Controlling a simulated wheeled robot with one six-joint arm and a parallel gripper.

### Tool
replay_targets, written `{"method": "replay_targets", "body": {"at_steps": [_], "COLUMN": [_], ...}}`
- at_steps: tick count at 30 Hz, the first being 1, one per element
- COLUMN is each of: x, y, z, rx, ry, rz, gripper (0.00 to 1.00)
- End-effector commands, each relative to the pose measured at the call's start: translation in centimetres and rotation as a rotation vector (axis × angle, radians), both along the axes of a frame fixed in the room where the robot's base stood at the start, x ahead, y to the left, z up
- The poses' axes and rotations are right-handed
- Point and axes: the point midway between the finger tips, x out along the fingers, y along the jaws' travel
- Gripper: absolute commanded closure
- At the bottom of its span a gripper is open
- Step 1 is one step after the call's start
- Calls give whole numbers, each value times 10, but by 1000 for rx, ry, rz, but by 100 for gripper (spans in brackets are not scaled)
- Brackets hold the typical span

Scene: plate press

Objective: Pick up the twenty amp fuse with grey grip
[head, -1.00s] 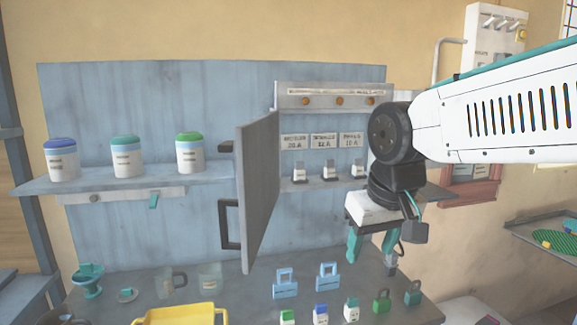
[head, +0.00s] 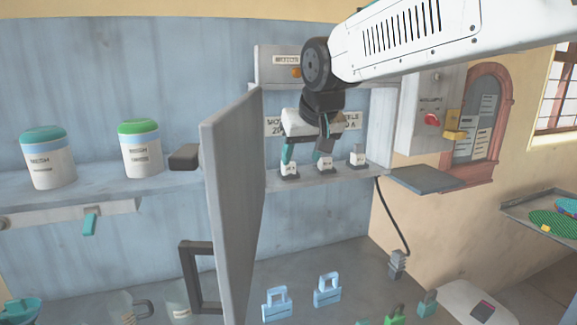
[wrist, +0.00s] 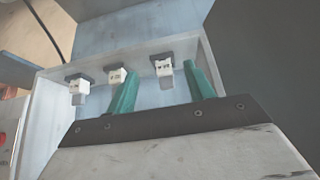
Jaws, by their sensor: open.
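Three small white fuses stand in a row on dark bases in the open cabinet: left (head: 289,167), middle (head: 325,163) and right (head: 357,156). Their print is too small to tell which is twenty amp, and no grip colour is clear. My gripper (head: 304,157) is open and empty at the left and middle fuses. In the wrist view, the row runs the other way. The fuse at the right end of the row (wrist: 163,68) shows between my teal fingertips. The middle one (wrist: 116,77) is just outside the left finger, and another (wrist: 76,90) is farther left.
The cabinet's grey door (head: 232,200) stands open left of the fuses. My gripper partly covers the label plates (head: 352,121) above them. Two jars (head: 142,150) stand on the shelf at left. A cable (head: 395,215) hangs at right.

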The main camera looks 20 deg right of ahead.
Motion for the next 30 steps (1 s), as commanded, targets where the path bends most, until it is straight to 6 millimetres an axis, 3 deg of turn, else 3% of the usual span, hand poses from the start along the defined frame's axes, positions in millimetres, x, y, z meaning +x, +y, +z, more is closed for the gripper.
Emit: {"method": "replay_targets", "body": {"at_steps": [3, 9, 16, 24, 30], "x": [26, 54, 70, 92, 96], "y": [0, -1, -3, -4, -3], "z": [-1, 0, -1, -37, -43], "rx": [-1, 0, 0, 0, 0], "ry": [2, 0, 1, 3, -1], "rz": [-1, -2, -4, -4, -4], "gripper": [47, 47, 47, 47, 47]}}
